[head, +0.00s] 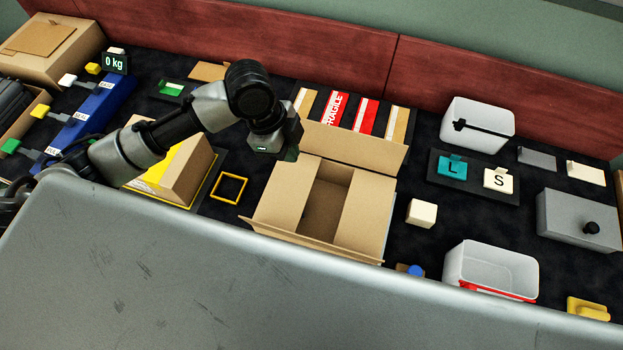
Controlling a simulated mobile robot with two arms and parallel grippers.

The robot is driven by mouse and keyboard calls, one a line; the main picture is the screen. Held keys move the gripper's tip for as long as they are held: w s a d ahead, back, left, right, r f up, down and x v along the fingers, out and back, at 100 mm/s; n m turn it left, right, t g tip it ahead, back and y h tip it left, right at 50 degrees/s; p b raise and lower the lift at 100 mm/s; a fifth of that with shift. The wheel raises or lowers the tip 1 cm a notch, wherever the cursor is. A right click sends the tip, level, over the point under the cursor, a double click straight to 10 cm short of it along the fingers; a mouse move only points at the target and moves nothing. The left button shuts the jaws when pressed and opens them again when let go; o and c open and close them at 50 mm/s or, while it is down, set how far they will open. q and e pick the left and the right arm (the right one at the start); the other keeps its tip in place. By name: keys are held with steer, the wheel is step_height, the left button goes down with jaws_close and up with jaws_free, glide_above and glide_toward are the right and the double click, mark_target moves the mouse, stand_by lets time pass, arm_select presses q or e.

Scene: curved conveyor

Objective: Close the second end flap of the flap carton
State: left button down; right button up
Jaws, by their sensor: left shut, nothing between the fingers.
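The flap carton (327,207) stands open-topped in the middle of the head view. Its left end flap (287,195) and right end flap (366,213) both appear folded inward, with a gap between them showing the carton's inside. The long back flap (350,148) stands up and the long front flap (320,248) leans outward. My left gripper (290,152) is shut and empty, above the back left corner of the carton by the left end flap. I cannot tell whether it touches the flap. My right gripper is not in view.
Tape and label strips (366,116) lie behind the carton. A white cube (421,213) and a clear bin (490,272) are on its right. A yellow square frame (229,187) and another box (178,172) are on its left. A large grey surface covers the foreground.

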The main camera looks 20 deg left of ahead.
mark_target(305, 193)
arm_select(q)
steer(key=p+x, duration=0.1)
steer(key=x, duration=0.7)
steer(key=p+x, duration=0.1)
steer(key=x, duration=0.3)
steer(key=shift+s+a+f+p, duration=0.25)
steer(key=shift+f+p, duration=0.1)
steer(key=shift+f, duration=0.65)
